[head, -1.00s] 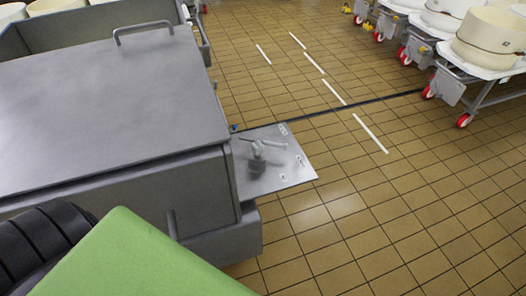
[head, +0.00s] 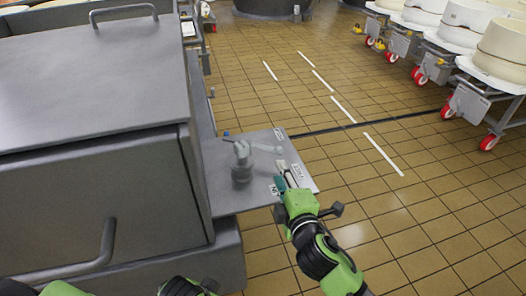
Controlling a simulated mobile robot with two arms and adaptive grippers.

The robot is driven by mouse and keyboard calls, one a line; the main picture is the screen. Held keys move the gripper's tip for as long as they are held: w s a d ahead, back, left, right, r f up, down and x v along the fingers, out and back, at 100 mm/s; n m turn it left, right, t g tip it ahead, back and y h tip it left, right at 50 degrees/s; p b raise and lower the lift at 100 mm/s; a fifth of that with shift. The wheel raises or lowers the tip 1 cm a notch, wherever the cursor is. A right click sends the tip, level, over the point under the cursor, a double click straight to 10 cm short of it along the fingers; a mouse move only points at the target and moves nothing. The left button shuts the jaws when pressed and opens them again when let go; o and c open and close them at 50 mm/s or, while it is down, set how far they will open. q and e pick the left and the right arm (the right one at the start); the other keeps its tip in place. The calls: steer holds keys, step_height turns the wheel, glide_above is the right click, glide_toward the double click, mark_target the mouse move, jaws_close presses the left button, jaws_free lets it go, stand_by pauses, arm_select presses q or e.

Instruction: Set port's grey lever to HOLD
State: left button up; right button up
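The grey lever (head: 243,160) stands on a flat metal plate (head: 225,200) fixed to the side of the grey vat housing. Its pale handle reaches from the pivot toward the right across the plate. Small white labels sit near the plate's edge, one at the back (head: 280,134) and others by my gripper; their words are too small to read surely. My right gripper (head: 287,174) is over the plate's right edge, to the right of the lever and apart from its pivot. Its fingers look narrow, and their gap is unclear. My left gripper's fingers are out of view.
The large grey housing (head: 90,85) with a bar handle on its lid fills the left. Trolleys with red wheels carry pale round tubs (head: 506,45) at the right. The tiled floor (head: 400,235) between is clear, with white dashes and a dark drain line.

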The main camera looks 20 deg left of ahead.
steer(key=shift+w+a, duration=0.15)
steer(key=shift+a, duration=0.2)
steer(key=b, duration=0.2)
glide_toward(268, 150)
steer(key=x, duration=0.2)
steer(key=shift+w+a+f, duration=0.1)
steer(key=shift+w+a, duration=0.1)
steer(key=shift+w, duration=0.15)
steer(key=b+x, duration=0.1)
steer(key=x, duration=0.5)
steer(key=shift+b+x, duration=0.45)
steer(key=shift+x, duration=0.55)
steer(key=shift+w+a, duration=0.15)
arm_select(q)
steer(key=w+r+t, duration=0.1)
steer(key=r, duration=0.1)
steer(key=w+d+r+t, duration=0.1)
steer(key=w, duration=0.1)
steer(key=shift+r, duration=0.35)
arm_select(e)
jaws_close()
